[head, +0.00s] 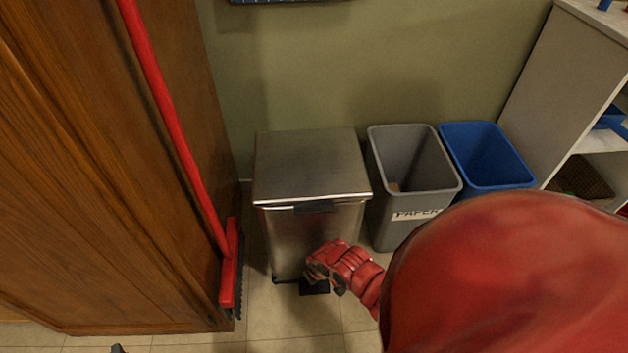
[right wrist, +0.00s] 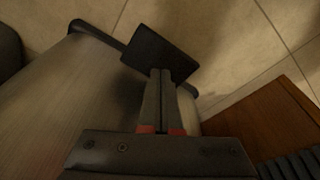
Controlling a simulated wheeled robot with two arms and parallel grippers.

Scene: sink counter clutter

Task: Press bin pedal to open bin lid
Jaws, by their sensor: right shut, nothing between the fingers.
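The steel pedal bin (head: 312,165) stands against the wall with its flat lid closed. Its black pedal (head: 315,288) sticks out at the foot of the bin, partly hidden by my right gripper. In the right wrist view the pedal (right wrist: 160,56) is a dark plate, and the bin's brushed side (right wrist: 60,105) fills the left. My right gripper (right wrist: 161,72) is shut and empty, its fingertips at the pedal's edge; I cannot tell whether they touch it. In the head view my right gripper (head: 318,268) is low in front of the bin.
A grey paper bin (head: 385,215) and a blue bin (head: 485,145) stand right of the steel bin. A red broom (head: 228,270) leans by the wooden cabinet (head: 90,180) on the left. Tiled floor (head: 270,315) in front is clear. A shelf unit (head: 545,95) is at right.

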